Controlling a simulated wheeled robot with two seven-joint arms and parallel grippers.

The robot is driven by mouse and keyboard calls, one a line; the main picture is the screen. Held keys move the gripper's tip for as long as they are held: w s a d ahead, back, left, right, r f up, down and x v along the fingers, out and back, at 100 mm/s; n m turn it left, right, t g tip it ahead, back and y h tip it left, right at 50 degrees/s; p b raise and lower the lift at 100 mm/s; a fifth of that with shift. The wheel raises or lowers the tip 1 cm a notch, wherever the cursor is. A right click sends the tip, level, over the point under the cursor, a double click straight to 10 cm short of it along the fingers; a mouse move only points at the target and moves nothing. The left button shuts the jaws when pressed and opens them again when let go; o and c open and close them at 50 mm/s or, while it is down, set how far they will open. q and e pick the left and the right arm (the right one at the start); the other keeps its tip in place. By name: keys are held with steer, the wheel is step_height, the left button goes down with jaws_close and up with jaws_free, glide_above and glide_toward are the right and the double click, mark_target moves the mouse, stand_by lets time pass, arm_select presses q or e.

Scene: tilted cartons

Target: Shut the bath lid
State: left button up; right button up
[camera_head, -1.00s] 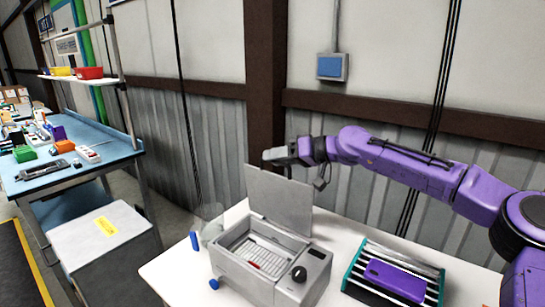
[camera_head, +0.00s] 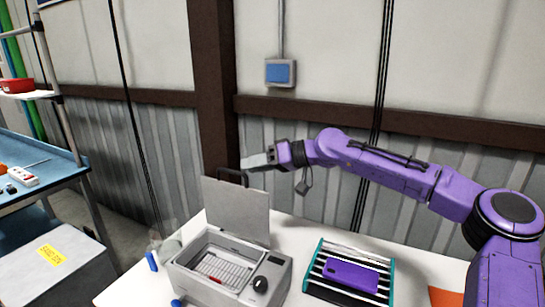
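The bath (camera_head: 232,268) is a grey box on the white table with an open basin, a rack inside and a black knob at its front right. Its lid (camera_head: 238,212) is a flat grey panel standing nearly upright at the back edge, so the bath is open. A dark handle-like loop (camera_head: 232,174) shows just above the lid's top edge. My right gripper (camera_head: 254,163) is above and behind the lid's top edge, pointing left. Whether it touches the lid or loop is unclear, and its finger gap cannot be made out. My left gripper is not in view.
A rack (camera_head: 318,268) holding a purple case (camera_head: 352,275) stands right of the bath. A clear beaker (camera_head: 168,245) and a blue item (camera_head: 151,261) are at its left. A blue bench (camera_head: 50,187) stands far left. The wall is close behind the table.

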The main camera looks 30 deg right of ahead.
steer(key=p+v, duration=0.2)
steer(key=v, duration=0.2)
steer(key=shift+s+d+r+p, duration=0.15)
steer(key=shift+s+r+p, duration=0.1)
steer(key=shift+s+p, duration=0.1)
steer(key=shift+f, duration=0.1)
